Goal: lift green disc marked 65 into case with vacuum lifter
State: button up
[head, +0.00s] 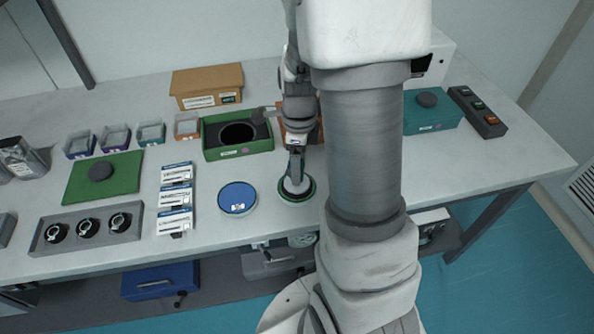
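A round disc with a green rim (309,194) lies on the table left of my arm; no number can be read on it. My gripper (297,150) is above it, fingers down, and looks shut on the grey handle of the vacuum lifter (296,170). The lifter's foot covers the middle of the disc and seems to touch it; I cannot tell whether the disc is raised. An open green case (213,153) with a round dark recess stands behind and to the left. A green lid (123,172) with a dark round knob lies farther left.
A blue disc (238,198) lies close left of the green one. White labelled packs (176,197), a grey tray (88,229) and small bins (115,137) fill the left. A cardboard box (206,84) stands behind the case. A teal case (432,112) is at right.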

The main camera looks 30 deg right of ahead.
jog(key=shift+f, duration=1.7)
grip_shut()
jog(key=c, duration=0.7)
grip_release()
grip_shut()
jog(key=shift+r, duration=0.15)
